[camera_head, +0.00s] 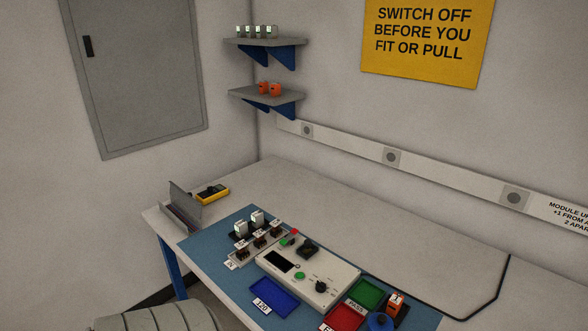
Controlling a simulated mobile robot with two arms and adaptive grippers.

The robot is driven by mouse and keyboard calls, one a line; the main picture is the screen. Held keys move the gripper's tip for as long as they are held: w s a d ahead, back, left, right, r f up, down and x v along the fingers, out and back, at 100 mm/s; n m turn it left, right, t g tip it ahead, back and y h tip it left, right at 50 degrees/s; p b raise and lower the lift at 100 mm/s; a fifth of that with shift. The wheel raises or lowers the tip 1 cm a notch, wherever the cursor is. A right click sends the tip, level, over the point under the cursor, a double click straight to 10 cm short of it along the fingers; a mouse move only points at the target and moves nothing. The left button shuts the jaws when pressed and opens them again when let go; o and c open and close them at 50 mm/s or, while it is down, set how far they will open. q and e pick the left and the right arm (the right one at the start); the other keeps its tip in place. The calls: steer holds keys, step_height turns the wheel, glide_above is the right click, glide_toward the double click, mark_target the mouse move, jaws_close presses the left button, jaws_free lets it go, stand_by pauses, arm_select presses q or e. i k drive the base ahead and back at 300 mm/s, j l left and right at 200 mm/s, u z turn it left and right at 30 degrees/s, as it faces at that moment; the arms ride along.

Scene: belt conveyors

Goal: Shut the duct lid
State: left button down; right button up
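A small grey open trough, which looks like the duct (178,219), sits at the left end of the table. A thin grey panel, which looks like its lid (187,203), stands raised along the trough's far side, so the trough is open on top. The panel's exact hinge line is too small to make out.
A yellow meter (212,194) lies close behind the lid. A blue mat (205,246) right of the duct holds a module rack (243,257), a control panel (335,282) and coloured trays, including a blue one (275,293). The table's back strip is mostly clear.

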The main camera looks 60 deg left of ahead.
mark_target(186, 200)
steer(key=u, duration=2.6)
steer(key=i+j, duration=0.2)
steer(key=i+u, duration=0.05)
steer(key=i, duration=0.05)
